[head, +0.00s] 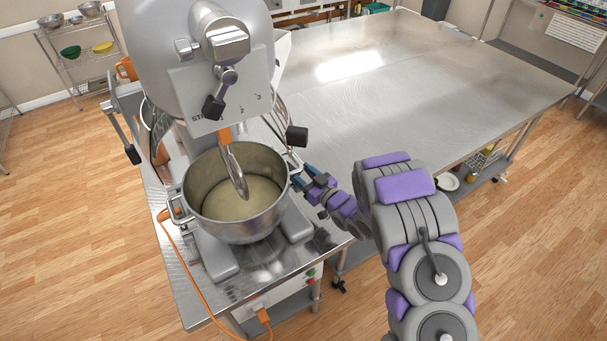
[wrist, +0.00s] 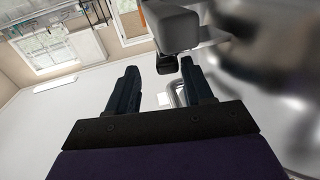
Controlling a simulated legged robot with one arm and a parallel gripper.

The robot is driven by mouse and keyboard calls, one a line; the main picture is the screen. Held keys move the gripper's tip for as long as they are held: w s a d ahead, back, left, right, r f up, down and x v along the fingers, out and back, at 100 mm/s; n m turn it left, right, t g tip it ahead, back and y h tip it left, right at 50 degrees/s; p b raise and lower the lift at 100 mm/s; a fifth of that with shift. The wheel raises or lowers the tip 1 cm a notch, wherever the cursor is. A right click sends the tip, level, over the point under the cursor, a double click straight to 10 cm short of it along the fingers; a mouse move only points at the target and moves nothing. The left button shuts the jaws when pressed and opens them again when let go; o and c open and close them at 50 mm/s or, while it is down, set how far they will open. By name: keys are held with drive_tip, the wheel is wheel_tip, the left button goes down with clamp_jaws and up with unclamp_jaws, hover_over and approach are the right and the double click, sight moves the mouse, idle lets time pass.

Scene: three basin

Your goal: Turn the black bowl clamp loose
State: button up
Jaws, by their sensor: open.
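The steel mixing bowl (head: 237,228) sits under the grey stand mixer (head: 200,60), with pale contents inside. My gripper (head: 309,183) is at the bowl's right side, close to its rim. In the wrist view my gripper (wrist: 160,85) has its two dark fingers apart with nothing held between them. A small black clamp piece (wrist: 167,64) shows just beyond the fingertips, on the underside of a grey block (wrist: 174,28). It appears apart from both fingers. A silver handle loop (wrist: 178,98) shows beside the right finger. In the head view I cannot pick out this clamp behind my gripper.
A black-ended lever (head: 297,136) stands above the bowl's right rim, and another (head: 132,153) is at the left. An orange cable (head: 180,262) runs along the table's left edge. The large steel table (head: 400,90) is clear to the right.

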drive_tip(key=shift+a+f, duration=0.15)
drive_tip(key=shift+a, duration=0.8)
drive_tip(key=c, duration=0.7)
drive_tip(key=shift+d, duration=0.25)
clamp_jaws()
